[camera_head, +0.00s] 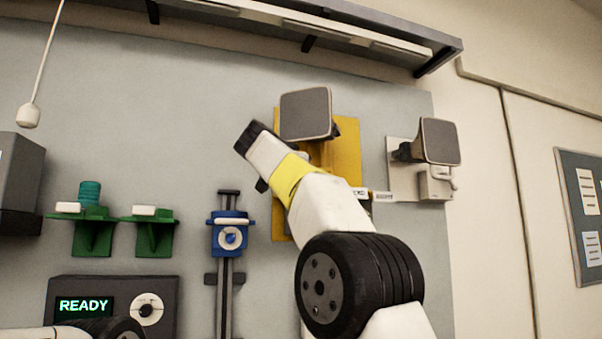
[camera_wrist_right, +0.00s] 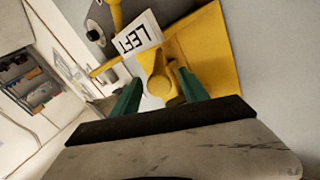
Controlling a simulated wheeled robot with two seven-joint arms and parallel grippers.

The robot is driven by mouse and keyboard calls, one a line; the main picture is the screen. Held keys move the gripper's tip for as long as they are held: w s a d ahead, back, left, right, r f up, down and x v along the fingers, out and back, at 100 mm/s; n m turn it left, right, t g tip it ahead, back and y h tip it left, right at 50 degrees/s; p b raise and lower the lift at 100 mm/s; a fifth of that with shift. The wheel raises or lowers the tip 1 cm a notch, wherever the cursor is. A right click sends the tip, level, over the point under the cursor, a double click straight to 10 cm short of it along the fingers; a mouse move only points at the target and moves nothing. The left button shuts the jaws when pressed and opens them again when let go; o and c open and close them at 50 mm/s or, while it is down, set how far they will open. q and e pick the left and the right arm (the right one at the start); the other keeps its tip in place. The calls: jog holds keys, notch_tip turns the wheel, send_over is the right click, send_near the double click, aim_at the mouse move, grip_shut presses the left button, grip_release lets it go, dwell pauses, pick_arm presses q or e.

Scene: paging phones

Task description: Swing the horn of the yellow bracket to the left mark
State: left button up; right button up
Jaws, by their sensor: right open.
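The yellow bracket (camera_head: 347,148) is a yellow plate on the grey wall panel, with a square grey-faced horn (camera_head: 305,114) at its top. My right arm covers much of the plate. In the right wrist view, the yellow plate (camera_wrist_right: 205,50) fills the upper right, and a white tag reading LEFT (camera_wrist_right: 138,38) sits beside yellow rods. My right gripper (camera_wrist_right: 158,92) is open, its green fingers on either side of a rounded yellow part (camera_wrist_right: 161,85). I cannot tell whether they touch it. In the head view its fingers are hidden. My left gripper is out of view.
A second horn (camera_head: 440,141) on a pale plate is to the right. Left are a blue clamp on a rail (camera_head: 230,235), green brackets (camera_head: 153,232) and a READY box (camera_head: 165,290). A shelf (camera_head: 340,30) runs above. A cord with a pull (camera_head: 28,116) hangs at far left.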

jog(key=shift+s, duration=0.1)
jog(key=v, duration=0.7)
jog(key=shift+s, duration=0.3)
dwell(0.3)
jog(key=s+d+f+n+g+y, duration=0.2)
jog(key=d+f+n+g, duration=0.1)
jog(key=d+f, duration=0.65)
jog(key=s+d+f+n+g+y, duration=0.1)
jog(key=d+f+n+g+y, duration=0.15)
jog(key=d+f, duration=0.65)
jog(key=s+a+f+n+g+y, duration=0.1)
jog(key=s+f+g+y, duration=0.1)
jog(key=s+f, duration=1.1)
jog(key=s+a+f+n+g+y, duration=0.1)
jog(key=s+f+g+y, duration=0.1)
jog(key=s+f, duration=1.1)
notch_tip(320, 180, down, 5)
jog(key=shift+a+f+g, duration=0.15)
jog(key=shift+a+g, duration=0.25)
jog(key=shift+g, duration=0.05)
